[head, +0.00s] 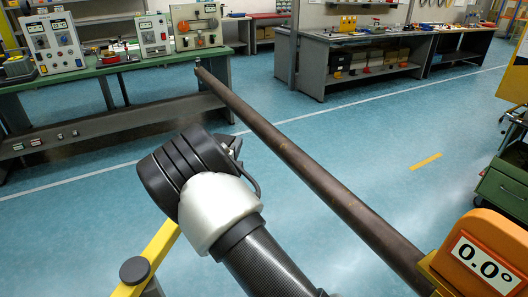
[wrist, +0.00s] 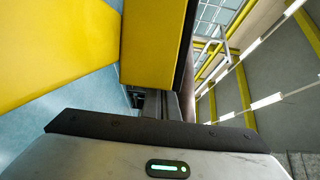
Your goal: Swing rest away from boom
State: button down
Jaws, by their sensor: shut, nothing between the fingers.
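The boom (head: 300,160) is a long dark brown bar. It runs from the orange housing (head: 488,255) at the lower right to a free end at the upper left, above the floor. A yellow bar with a black round knob (head: 135,270) stands at the lower left, partly cut off and behind my arm; it may be the rest. In the wrist view my gripper (wrist: 163,104) is shut and empty, just below a yellow block (wrist: 152,45). I cannot tell if they touch. In the head view my wrist hides the fingers.
The housing carries a sign reading 0.0°. A green workbench (head: 120,70) with control boxes stands at the back left, and grey benches (head: 365,60) stand at the back. A green drawer cabinet (head: 502,190) is at the right.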

jog(key=a+n+g+y+b, duration=0.1)
jog(key=a+n+y, duration=0.3)
jog(key=a, duration=1.4)
jog(key=s+a+n+g+y+b, duration=0.1)
jog(key=a+n+y+b, duration=0.3)
jog(key=a, duration=1.5)
jog(key=shift+s+a+r+g+y, duration=0.2)
jog(key=shift+s+a+g+y, duration=0.1)
jog(key=shift+y, duration=1.8)
jog(key=shift+s, duration=0.1)
jog(key=d+p+v, duration=0.1)
jog(key=p+v, duration=0.1)
jog(key=v, duration=1.5)
jog(key=shift+w+f+p, duration=0.2)
jog(key=shift+w+p, duration=0.1)
jog(key=shift+w, duration=0.05)
jog(key=shift+d, duration=0.1)
